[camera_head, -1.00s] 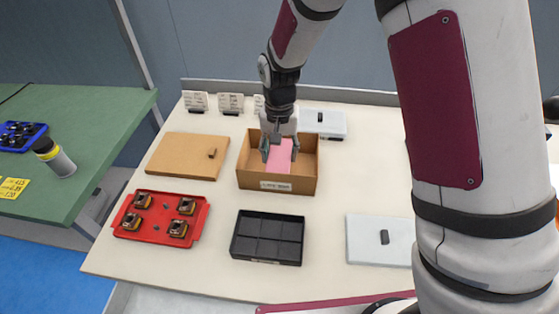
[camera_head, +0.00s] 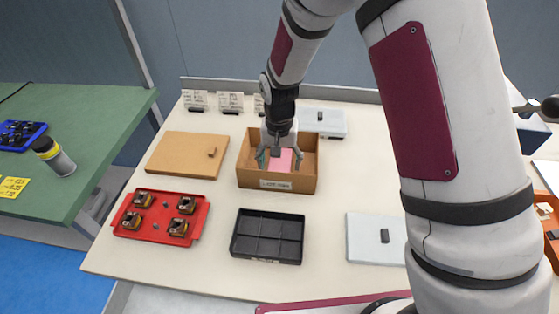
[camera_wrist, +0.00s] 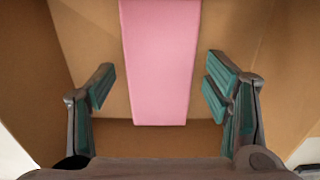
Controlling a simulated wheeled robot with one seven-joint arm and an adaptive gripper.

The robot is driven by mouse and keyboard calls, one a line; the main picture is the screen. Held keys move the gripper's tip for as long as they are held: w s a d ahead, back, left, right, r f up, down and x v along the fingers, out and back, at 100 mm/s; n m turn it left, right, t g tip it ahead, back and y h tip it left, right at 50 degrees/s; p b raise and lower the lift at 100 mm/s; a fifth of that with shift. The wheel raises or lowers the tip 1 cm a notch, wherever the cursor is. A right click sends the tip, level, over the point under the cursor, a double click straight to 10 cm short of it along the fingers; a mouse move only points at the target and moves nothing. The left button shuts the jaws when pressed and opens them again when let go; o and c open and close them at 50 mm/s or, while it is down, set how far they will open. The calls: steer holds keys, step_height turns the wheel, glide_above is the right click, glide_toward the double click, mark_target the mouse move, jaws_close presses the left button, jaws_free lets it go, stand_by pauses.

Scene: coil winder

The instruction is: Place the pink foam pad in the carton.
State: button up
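The pink foam pad (camera_head: 286,160) is inside the open brown cardboard carton (camera_head: 277,182) at the middle of the table. In the wrist view the pad (camera_wrist: 162,62) shows as a long pink strip, with brown carton walls (camera_wrist: 275,60) around it. My gripper (camera_head: 279,158) points down into the carton. In the wrist view my gripper (camera_wrist: 160,92) is open, with one teal-padded finger on each side of the pad. A clear gap shows between each finger and the pad's edges. The pad's upper end runs out of the wrist view.
A brown lid-like board (camera_head: 188,156) lies left of the carton. A red tray (camera_head: 160,218) with several parts and an empty black divided tray (camera_head: 267,237) are in front. A white lidded box (camera_head: 376,240) stands at front right, another (camera_head: 322,123) behind the carton.

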step_height(320, 180, up, 11)
step_height(320, 180, up, 10)
steer(key=t, duration=0.1)
glide_above(279, 164)
steer(key=s+d, duration=0.5)
steer(key=d, duration=0.1)
steer(key=s+d+r+t, duration=0.1)
steer(key=s+d+r, duration=0.1)
steer(key=s, duration=0.5)
steer(key=s+d+r+n, duration=0.1)
steer(key=s+d+r, duration=0.2)
steer(key=s, duration=0.5)
steer(key=s+d+r+n+t, duration=0.1)
steer(key=s+d+r, duration=0.2)
steer(key=s, duration=0.4)
steer(key=shift+s+d+t, duration=0.3)
steer(key=shift+d, duration=0.45)
